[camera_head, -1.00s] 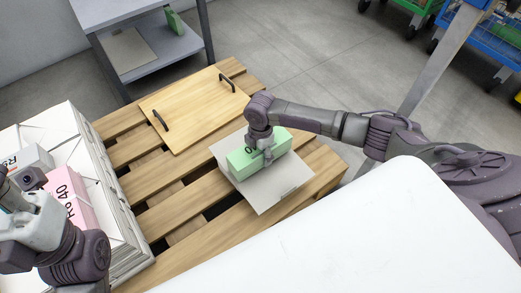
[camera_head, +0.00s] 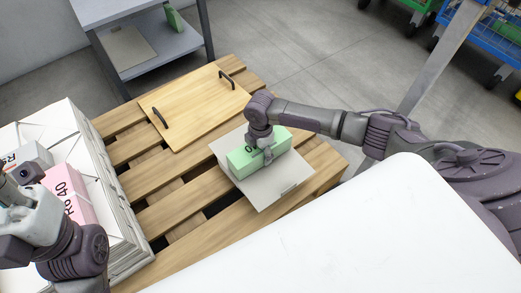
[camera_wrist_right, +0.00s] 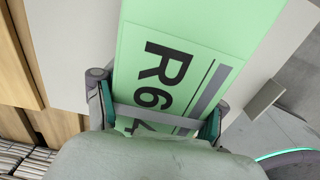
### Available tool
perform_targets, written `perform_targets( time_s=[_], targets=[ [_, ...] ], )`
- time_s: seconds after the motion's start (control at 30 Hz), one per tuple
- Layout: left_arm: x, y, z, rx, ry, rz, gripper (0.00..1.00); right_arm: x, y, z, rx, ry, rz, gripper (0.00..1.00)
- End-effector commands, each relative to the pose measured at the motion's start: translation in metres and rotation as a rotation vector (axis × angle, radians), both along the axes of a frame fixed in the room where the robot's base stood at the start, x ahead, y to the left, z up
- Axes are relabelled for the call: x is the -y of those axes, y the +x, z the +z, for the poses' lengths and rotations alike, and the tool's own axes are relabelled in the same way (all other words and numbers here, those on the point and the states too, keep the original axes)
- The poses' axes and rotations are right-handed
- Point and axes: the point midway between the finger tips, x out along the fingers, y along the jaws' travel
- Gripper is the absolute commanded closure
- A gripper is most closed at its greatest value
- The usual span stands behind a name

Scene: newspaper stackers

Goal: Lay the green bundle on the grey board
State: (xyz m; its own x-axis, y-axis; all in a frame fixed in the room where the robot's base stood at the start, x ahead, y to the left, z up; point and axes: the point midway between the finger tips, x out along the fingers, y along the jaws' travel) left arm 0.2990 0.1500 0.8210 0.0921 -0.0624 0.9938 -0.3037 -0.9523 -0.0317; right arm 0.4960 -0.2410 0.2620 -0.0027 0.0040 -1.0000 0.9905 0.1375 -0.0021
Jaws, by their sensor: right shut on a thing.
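The green bundle (camera_head: 241,160) is at the grey board (camera_head: 268,195), which lies on the wooden pallet. In the head view the bundle appears to rest on the board; the contact underneath is hidden. My right gripper (camera_head: 267,153) is over the bundle and shut on it. In the right wrist view the green bundle (camera_wrist_right: 190,40) shows black lettering and a grey band, with a finger on each side. My left gripper (camera_head: 18,190) is at the left edge, near a pink bundle and a grey bundle; its fingertips are not clear.
A wooden board with two black handles (camera_head: 195,108) lies on the pallet (camera_head: 165,215) behind the grey board. White stacks (camera_head: 110,215) with the pink bundle (camera_head: 70,190) stand at left. A grey shelf (camera_head: 165,48) stands behind. A white surface (camera_head: 370,240) fills the front right.

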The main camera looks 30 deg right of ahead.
Motion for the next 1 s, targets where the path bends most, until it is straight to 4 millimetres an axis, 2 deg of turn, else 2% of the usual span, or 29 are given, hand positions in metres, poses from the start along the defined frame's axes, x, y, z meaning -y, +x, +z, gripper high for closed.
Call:
perform_targets(
  time_s=[0.2, 0.23, 0.37, 0.4, 0.77, 0.87, 1.0],
  targets=[
    [0.0, 0.0, 0.001, 0.009, 0.001, 0.0, 0.65, -0.001, 0.002, -0.002, 0.004, 0.003, 0.0, 0.99],
    [0.0, 0.0, 0.002, 0.009, 0.001, 0.0, 0.65, -0.001, 0.002, -0.002, 0.004, 0.003, 0.0, 0.25],
    [0.0, 0.0, 0.002, 0.01, 0.001, 0.0, 0.65, -0.001, 0.001, -0.002, 0.003, 0.001, 0.0, 0.03],
    [0.0, 0.0, 0.002, 0.01, 0.001, 0.0, 0.65, 0.0, 0.001, -0.002, 0.003, 0.001, 0.0, 0.0],
    [0.0, -0.001, 0.002, 0.011, 0.003, 0.001, 0.65, 0.0, -0.001, -0.002, -0.002, -0.001, 0.0, 0.0],
    [0.0, -0.001, 0.002, 0.011, 0.003, 0.001, 0.65, 0.0, 0.0, 0.008, 0.002, 0.0, 0.001, 0.0],
    [0.0, -0.001, 0.002, 0.01, 0.002, 0.0, 0.65, 0.0, 0.001, 0.034, 0.004, 0.002, 0.001, 0.0]
  ],
)
